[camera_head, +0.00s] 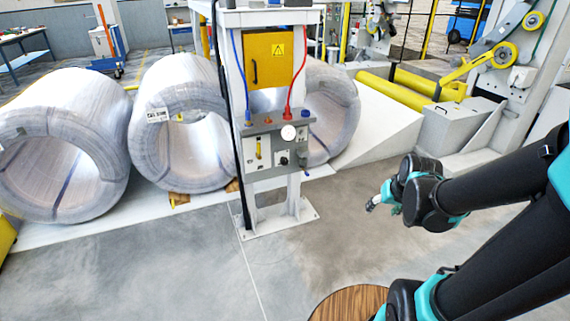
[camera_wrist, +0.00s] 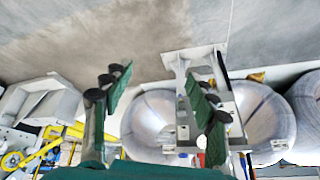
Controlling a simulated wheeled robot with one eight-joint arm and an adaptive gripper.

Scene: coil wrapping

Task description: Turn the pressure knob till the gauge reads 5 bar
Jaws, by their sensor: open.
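A grey control panel (camera_head: 270,172) is mounted on a white post stand in the head view. A round white gauge (camera_head: 288,132) sits at its top edge; its needle and reading are too small to make out. A small dark knob (camera_head: 283,160) shows on a white plate below the gauge, and a yellow lever (camera_head: 258,148) is to its left. My gripper (camera_head: 379,201) is to the right of the panel, well apart from it. In the wrist view my gripper (camera_wrist: 158,78) is open and empty; its right finger covers part of the upside-down stand (camera_wrist: 174,60).
A yellow box (camera_head: 267,72) with a warning sign is above the panel, with blue and red hoses (camera_head: 297,85) beside it. Large wrapped coils (camera_head: 62,140) stand behind and left. Yellow rollers (camera_head: 400,90) are at the back right. The floor (camera_head: 300,255) before the stand is clear.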

